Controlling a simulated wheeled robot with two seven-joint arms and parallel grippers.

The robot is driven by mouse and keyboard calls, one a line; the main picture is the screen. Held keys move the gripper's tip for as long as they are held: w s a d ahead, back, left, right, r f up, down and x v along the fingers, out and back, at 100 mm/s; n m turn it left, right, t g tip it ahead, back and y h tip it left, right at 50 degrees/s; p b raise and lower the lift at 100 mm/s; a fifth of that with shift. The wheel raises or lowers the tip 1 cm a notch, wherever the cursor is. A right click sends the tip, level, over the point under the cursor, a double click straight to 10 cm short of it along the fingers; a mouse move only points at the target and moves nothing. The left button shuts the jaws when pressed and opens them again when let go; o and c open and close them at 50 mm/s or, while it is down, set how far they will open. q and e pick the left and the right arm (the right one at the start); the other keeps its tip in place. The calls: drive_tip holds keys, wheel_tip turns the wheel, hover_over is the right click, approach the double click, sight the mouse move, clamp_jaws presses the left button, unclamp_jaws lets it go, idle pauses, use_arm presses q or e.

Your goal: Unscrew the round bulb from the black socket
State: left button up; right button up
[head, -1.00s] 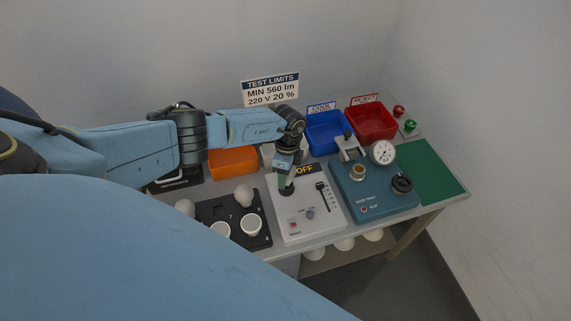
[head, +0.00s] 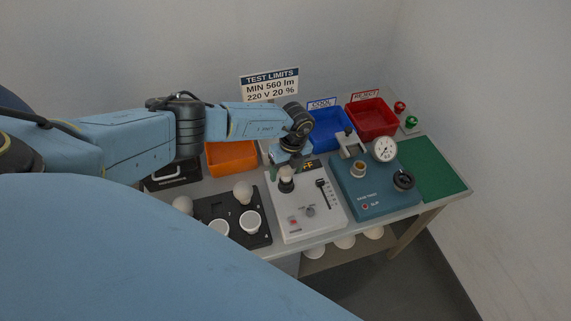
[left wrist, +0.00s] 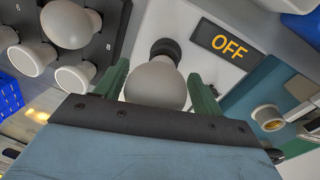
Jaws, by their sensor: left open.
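The round white bulb (head: 286,172) stands upright in the black socket (head: 286,186) on the white test unit. In the left wrist view the bulb (left wrist: 155,82) lies between the green fingers, with the socket (left wrist: 166,48) beyond it. My left gripper (head: 284,168) is open at the bulb, and its fingers (left wrist: 157,76) stand on either side of the glass. A gap shows beside the bulb, so it is not gripped. Whether one finger touches it I cannot tell. My right gripper is not in view.
A black holder (head: 228,207) with several white bulbs is left of the test unit (head: 312,228), whose display reads OFF in the left wrist view. A teal tester (head: 380,205) stands right. Orange (head: 232,158), blue (head: 330,138) and red (head: 372,120) bins line the back.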

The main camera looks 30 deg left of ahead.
use_arm(q)
drive_tip(key=m, duration=0.3)
drive_tip(key=m+b, duration=0.1)
drive_tip(key=m, duration=0.2)
drive_tip(key=shift+w+d+m+t+y, duration=0.1)
drive_tip(key=shift+d+m+t+y, duration=0.05)
drive_tip(key=shift+m+t+y, duration=0.2)
drive_tip(key=m, duration=0.5)
drive_tip(key=shift+d+t+b, duration=0.15)
drive_tip(key=shift+t+b, duration=0.15)
drive_tip(key=shift+t, duration=0.05)
drive_tip(key=shift+d+m, duration=0.1)
drive_tip(key=shift+m, duration=0.95)
